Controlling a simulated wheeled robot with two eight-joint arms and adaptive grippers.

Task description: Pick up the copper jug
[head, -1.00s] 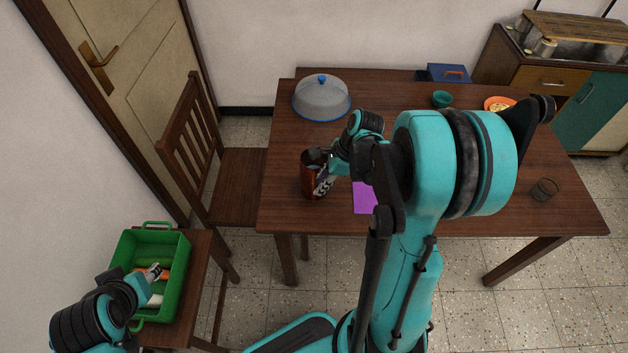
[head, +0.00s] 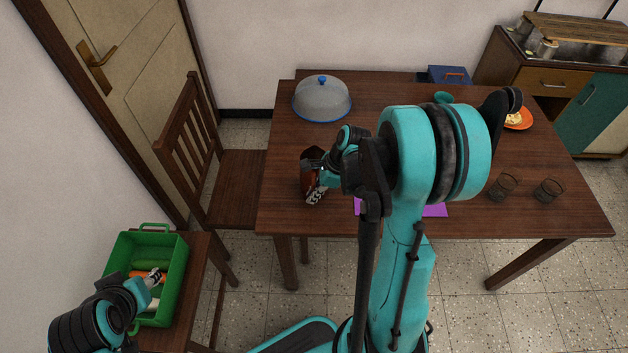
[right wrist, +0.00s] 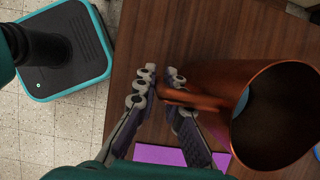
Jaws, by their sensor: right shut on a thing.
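The copper jug (head: 308,178) is at the left front part of the wooden table (head: 275,205), partly covered by my right gripper (head: 318,188). In the right wrist view the jug (right wrist: 215,85) shows its wide dark mouth and a handle (right wrist: 188,97). My right gripper (right wrist: 162,82) is shut on the handle, with a finger on either side of it. I cannot tell whether the jug's base touches the table. My left gripper (head: 153,279) is over the green crate (head: 181,265) at lower left; its jaws are too small to read.
A dome cover (head: 322,100) stands behind the jug. A purple mat (head: 434,210) lies partly under my right arm. Two glasses (head: 502,187) (head: 548,190) stand at the right. A green cup (head: 443,97) and an orange plate (head: 522,119) are farther back. A chair (head: 240,185) stands left of the table.

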